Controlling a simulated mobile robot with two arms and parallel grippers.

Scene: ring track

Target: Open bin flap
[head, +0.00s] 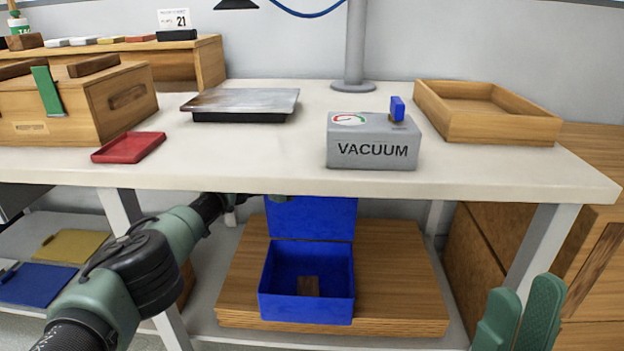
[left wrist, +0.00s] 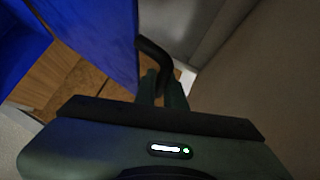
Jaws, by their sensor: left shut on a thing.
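The blue bin (head: 306,310) stands on a wooden board on the shelf under the table. Its blue flap (head: 312,218) is raised, standing up at the back, with its top hidden by the tabletop. The open bin shows a small brown block (head: 308,286) inside. In the left wrist view, my left gripper (left wrist: 164,86) is shut on the black handle (left wrist: 155,55) beside the blue flap (left wrist: 100,35). In the head view my left arm reaches under the tabletop, and its fingers are hidden. My right gripper (head: 522,310) is at the lower right, empty, its green fingers slightly apart.
The tabletop (head: 300,180) overhangs the bin. On it are a grey vacuum box (head: 372,150), a wooden tray (head: 490,132), a red tray (head: 128,147) and a metal plate (head: 240,103). Table legs (head: 540,250) and a wooden cabinet (head: 590,260) stand to the right.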

